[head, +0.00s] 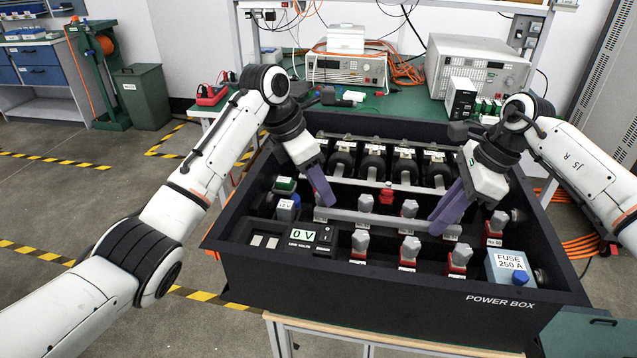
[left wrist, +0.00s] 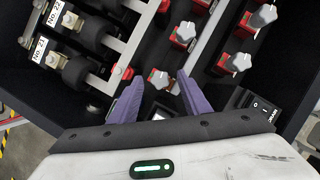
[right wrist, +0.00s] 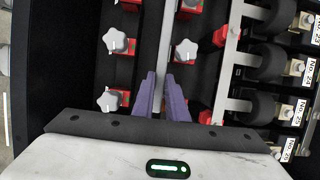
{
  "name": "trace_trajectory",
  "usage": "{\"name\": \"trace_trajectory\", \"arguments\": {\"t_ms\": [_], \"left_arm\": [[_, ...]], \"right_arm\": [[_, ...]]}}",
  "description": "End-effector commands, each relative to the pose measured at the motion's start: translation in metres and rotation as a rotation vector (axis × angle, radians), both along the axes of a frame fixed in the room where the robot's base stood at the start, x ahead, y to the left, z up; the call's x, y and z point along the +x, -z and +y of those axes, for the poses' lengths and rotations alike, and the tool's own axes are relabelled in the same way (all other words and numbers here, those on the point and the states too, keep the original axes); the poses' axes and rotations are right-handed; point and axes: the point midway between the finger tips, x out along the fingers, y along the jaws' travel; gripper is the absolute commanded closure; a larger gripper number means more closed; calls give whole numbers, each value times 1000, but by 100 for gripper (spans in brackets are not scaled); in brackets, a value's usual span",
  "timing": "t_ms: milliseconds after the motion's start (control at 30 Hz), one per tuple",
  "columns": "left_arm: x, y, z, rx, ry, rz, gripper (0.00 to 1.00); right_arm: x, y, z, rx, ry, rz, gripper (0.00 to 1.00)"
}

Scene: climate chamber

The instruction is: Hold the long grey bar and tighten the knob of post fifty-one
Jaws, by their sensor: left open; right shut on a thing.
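The long grey bar (head: 385,217) lies across the middle of the black power box, along a row of red posts with grey knobs. My right gripper (head: 440,225) is shut on the bar near its right end; in the right wrist view the bar (right wrist: 167,35) runs between the purple fingertips (right wrist: 162,78). My left gripper (head: 328,200) is open at the bar's left end. In the left wrist view its fingertips (left wrist: 160,78) stand either side of a grey knob (left wrist: 158,77) on a red post, apparently apart from it. That post's number is not readable, so I cannot confirm it is fifty-one.
A second row of knobbed posts (head: 409,250) stands nearer the front. Behind are another grey bar (head: 376,184) and several black cylindrical parts (head: 373,168). The box walls (head: 400,310) rise around everything.

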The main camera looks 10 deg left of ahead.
Motion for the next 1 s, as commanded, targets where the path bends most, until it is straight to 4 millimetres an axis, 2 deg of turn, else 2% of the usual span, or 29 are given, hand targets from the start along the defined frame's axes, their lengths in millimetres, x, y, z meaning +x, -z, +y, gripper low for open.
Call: {"name": "trace_trajectory", "arguments": {"t_ms": [67,300,667,1000], "left_arm": [[0,0,0,0,0,0,60],[0,-1,0,0,1,0,98],[0,-1,0,0,60,3,98],[3,-2,1,-1,309,3,98]], "right_arm": [[5,-5,-1,2,7,-18,100],[5,-5,-2,2,7,-18,100],[5,-5,-2,2,7,-18,100],[5,-5,-2,2,8,-17,100]]}}
